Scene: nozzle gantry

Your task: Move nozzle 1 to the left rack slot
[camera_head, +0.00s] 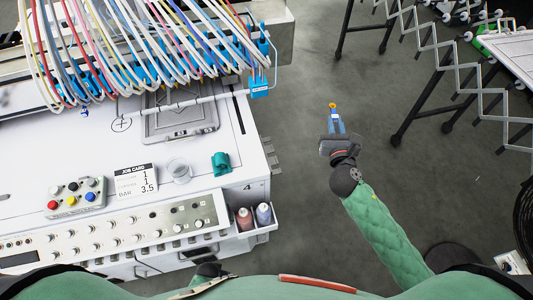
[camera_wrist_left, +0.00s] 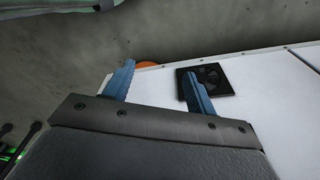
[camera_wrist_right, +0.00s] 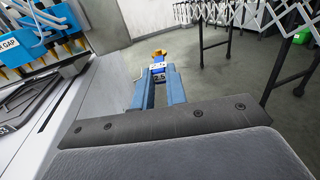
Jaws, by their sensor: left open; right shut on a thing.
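My right gripper (camera_head: 335,128) is shut on a small nozzle (camera_head: 332,107) with an orange-yellow end, held out over the bare floor to the right of the machine. In the right wrist view the right gripper (camera_wrist_right: 158,90) has the nozzle (camera_wrist_right: 158,67) between its blue fingertips; its white label seems to read 2.5. My left gripper (camera_wrist_left: 160,88) is open and empty, near a white surface with a dark vent. It cannot be made out in the head view. Blue nozzle units (camera_head: 150,72) hang in a row under colored tubes on the gantry; their numbers are unreadable. I cannot make out the left rack slot.
A job card (camera_head: 136,181), a clear cup (camera_head: 179,171) and a teal object (camera_head: 221,163) stand on the white machine top. Two bottles (camera_head: 254,216) sit in a side holder. A folding lattice conveyor (camera_head: 440,60) stands at the right. Floor between is clear.

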